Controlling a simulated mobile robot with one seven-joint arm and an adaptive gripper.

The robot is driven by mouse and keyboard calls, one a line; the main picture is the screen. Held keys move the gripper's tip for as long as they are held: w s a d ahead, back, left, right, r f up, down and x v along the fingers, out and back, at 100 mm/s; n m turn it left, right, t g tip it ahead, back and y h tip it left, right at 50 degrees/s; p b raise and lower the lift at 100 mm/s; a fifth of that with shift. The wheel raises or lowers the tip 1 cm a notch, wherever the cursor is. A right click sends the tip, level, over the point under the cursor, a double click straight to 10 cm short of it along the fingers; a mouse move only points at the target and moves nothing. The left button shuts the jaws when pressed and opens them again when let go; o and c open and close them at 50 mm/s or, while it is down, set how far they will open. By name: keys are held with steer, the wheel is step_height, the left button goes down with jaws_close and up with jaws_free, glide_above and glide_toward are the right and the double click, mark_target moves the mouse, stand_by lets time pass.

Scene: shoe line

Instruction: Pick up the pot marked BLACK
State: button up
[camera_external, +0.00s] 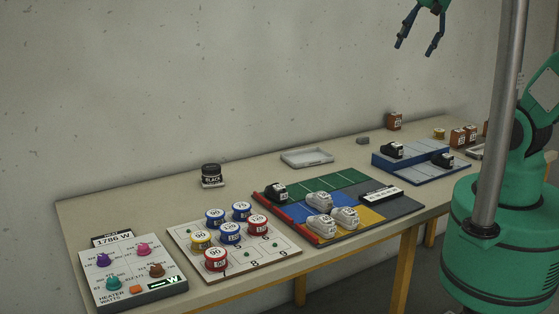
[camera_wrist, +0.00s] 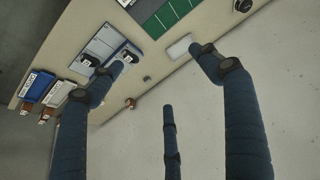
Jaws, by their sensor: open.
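The pot marked BLACK (camera_external: 212,176) is a small dark jar with a white label. It stands upright by itself at the back left of the table, near the wall, in the external view. My gripper (camera_external: 417,48) is high above the right part of the table, well apart from the pot. Its fingers are spread and nothing is between them. In the wrist view, the open fingers (camera_wrist: 155,68) reach over the table and wall from above.
A heater panel (camera_external: 130,293) with knobs is at the front left. A board (camera_external: 277,262) bears several colored round tins. A colored mat (camera_external: 350,180) bears shoes. An empty white tray (camera_external: 307,157) lies behind it. A blue-grey stand (camera_external: 425,170) holds dark shoes. The tabletop around the pot is clear.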

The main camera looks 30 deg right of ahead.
steer(key=w+a+r+n+g+p, duration=0.1)
steer(key=w+a, duration=0.3)
steer(key=w, duration=0.4)
steer(key=w+a+p, duration=0.1)
steer(key=w+a, duration=0.2)
steer(key=w, duration=0.5)
steer(key=n+g+p, duration=0.3)
steer(key=n+p, duration=0.1)
steer(key=p, duration=0.1)
glide_above(211, 167)
steer(key=s+d, duration=0.1)
step_height(211, 167, down, 33)
steer(key=shift+s+d+f+y, duration=0.1)
steer(key=shift+s+f+y, duration=0.1)
steer(key=shift+y, duration=0.1)
steer(key=shift+w+a+f, duration=0.1)
steer(key=shift+w+f, duration=0.1)
steer(key=shift+f, duration=1.2)
steer(key=shift+w+a+f, duration=0.1)
steer(key=shift+w+f, duration=0.05)
steer(key=shift+f, duration=1.25)
steer(key=shift+w+a+f, duration=0.1)
steer(key=shift+w+f, duration=0.1)
steer(key=shift+f, duration=1.2)
steer(key=shift+w+a+f, duration=0.1)
steer(key=shift+a+f, duration=0.05)
steer(key=shift+f, duration=1.15)
steer(key=shift+w+a+f, duration=0.1)
steer(key=shift+f, duration=1.2)
